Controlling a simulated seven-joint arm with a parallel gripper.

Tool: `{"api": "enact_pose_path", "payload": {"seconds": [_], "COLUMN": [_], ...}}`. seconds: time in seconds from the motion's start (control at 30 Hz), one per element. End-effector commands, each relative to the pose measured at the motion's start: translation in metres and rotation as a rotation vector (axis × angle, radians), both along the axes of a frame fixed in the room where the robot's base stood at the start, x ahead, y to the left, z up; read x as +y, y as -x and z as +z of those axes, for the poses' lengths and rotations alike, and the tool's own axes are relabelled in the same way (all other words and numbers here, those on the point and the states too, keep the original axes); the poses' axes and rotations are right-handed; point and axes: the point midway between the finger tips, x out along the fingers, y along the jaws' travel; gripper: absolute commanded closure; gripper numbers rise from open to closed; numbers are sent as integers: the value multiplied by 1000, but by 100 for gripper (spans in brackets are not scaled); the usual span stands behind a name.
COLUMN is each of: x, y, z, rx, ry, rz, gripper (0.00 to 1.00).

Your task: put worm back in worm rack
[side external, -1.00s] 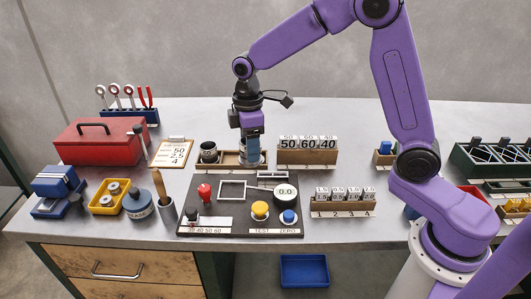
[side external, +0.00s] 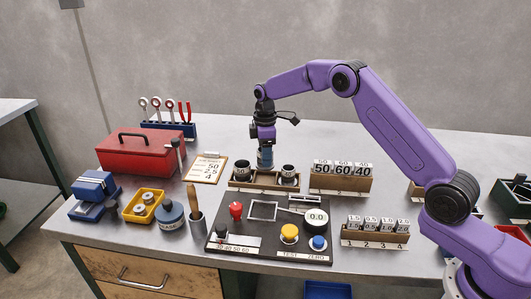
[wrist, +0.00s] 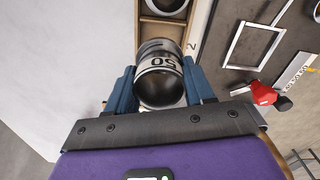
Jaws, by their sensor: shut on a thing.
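My gripper (side external: 265,157) is over the middle of the low wooden rack (side external: 263,187). In the wrist view its blue fingers (wrist: 160,88) are shut on the two sides of a dark, hollow cylinder with a pale band marked 50 (wrist: 158,65), which I take for the worm. The rack also shows in the wrist view (wrist: 193,30). One similar cylinder (side external: 242,170) stands at the rack's left end and another (side external: 288,172) at its right end. Whether the held cylinder touches the rack's floor is hidden.
A board with a red knob (side external: 236,210), a yellow button (side external: 289,232) and a round display (side external: 316,217) lies in front of the rack. A card holder (side external: 342,180) stands close on the right, a clipboard (side external: 206,169) on the left. A red toolbox (side external: 147,153) is farther left.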

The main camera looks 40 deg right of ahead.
Motion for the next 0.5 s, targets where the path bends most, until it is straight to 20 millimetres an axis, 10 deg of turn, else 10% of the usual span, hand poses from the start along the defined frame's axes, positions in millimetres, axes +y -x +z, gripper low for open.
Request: {"api": "enact_pose_path", "payload": {"seconds": [0.5], "x": [0], "y": [0], "z": [-40], "rx": [0], "ry": [0], "rz": [-1], "gripper": [95]}}
